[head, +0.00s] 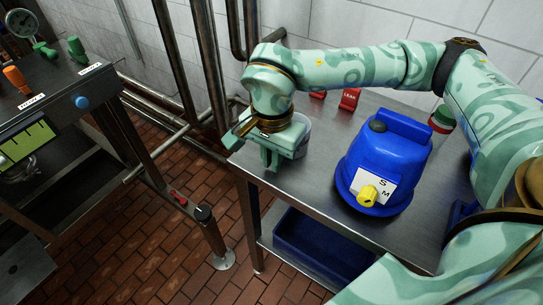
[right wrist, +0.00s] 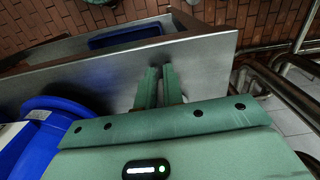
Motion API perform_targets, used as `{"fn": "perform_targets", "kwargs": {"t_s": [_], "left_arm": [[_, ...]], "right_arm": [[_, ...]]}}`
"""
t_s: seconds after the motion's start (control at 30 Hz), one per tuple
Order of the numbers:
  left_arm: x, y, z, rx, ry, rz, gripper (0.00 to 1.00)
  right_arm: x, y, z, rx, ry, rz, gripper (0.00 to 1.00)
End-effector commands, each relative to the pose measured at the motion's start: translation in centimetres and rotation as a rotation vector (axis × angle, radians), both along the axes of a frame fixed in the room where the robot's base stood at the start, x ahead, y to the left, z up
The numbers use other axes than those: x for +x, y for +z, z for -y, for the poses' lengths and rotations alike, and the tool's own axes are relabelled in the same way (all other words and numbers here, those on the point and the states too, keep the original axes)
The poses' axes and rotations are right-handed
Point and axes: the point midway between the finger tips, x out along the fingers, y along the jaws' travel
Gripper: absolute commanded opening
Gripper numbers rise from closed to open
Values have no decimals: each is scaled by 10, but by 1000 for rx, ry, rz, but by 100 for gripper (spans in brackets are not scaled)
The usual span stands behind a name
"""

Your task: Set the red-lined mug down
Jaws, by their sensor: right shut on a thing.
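My right gripper (head: 268,160) is low over the left end of the steel table, with its fingers pointing down. In the right wrist view its two fingers (right wrist: 158,88) are close together, with only a narrow gap. It is shut on the mug. A pale, rounded piece of the mug (head: 304,121) shows just behind the hand in the head view; the rest is hidden. Its red lining does not show. I cannot tell whether the mug touches the table. My left gripper is not in view.
The steel table (head: 315,190) has bare room between the hand and a big blue canister (head: 372,150) with a yellow knob. Red tags (head: 349,99) stand behind. A blue bin (head: 312,246) is on the lower shelf. Pipes (head: 205,50) rise behind the table's left end.

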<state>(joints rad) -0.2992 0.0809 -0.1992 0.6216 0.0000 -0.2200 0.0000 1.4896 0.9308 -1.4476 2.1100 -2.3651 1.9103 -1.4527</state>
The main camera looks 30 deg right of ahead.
Motion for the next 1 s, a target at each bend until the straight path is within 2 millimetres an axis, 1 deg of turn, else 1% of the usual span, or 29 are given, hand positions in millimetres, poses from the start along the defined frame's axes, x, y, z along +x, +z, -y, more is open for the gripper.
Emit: {"fn": "perform_targets", "kwargs": {"t_s": [0.03,0.07,0.1,0.13,0.37,0.47,0.57,0.8,0.9,1.0], "left_arm": [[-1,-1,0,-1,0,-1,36],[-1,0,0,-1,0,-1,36],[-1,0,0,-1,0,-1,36],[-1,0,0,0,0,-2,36],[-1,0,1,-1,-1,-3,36],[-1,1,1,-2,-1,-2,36],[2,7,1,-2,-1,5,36],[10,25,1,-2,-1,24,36],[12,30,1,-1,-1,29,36],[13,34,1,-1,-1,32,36]], "right_arm": [[0,-2,0,0,0,-1,0],[0,-2,0,0,0,-1,17],[0,-1,0,0,0,-1,29],[0,-1,0,0,0,-1,31],[0,-1,0,0,0,-1,31],[0,4,0,0,0,1,31],[0,20,0,0,-1,4,31],[0,79,0,0,-1,7,31],[0,99,0,-1,0,6,31],[0,113,0,-1,-1,4,31]]}}
